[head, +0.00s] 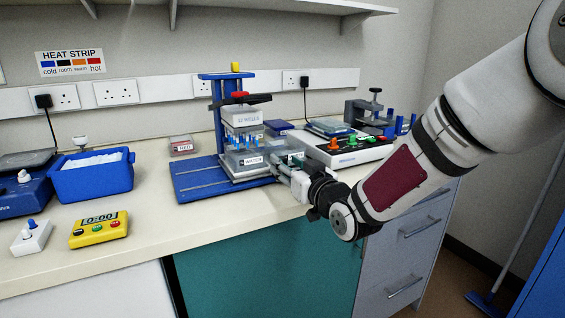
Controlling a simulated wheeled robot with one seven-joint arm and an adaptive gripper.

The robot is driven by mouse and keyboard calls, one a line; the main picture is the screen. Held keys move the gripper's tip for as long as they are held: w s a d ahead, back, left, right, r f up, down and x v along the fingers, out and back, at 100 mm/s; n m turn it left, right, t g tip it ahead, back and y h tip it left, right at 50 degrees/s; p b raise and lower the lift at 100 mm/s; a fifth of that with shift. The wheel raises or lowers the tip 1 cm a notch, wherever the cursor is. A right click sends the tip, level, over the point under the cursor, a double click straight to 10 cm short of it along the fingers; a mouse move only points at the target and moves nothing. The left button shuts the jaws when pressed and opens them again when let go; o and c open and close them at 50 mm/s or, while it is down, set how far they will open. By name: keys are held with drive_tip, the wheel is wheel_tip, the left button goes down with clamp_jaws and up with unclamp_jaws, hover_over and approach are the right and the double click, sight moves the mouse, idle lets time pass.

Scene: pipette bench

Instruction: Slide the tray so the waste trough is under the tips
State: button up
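On the right part of the base sits a light tray (248,176) bearing a clear trough labelled "WATER" (251,160), roughly under the head. My gripper (282,166) is at the right end of this tray, close to it. Whether it touches the tray, and its finger opening, are too small to tell. I cannot make out the waste trough; my gripper and the stand cover part of that area.
A box labelled "RED" (182,145) stands behind the base. A blue ice bucket (93,178) and yellow timer (100,230) are to the left. A white instrument with coloured knobs (350,150) stands right, behind my gripper. The bench front (160,225) is clear.

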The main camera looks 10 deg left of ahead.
sight(281, 157)
drive_tip(key=shift+x, duration=1.65)
clamp_jaws()
drive_tip(key=shift+a, duration=0.1)
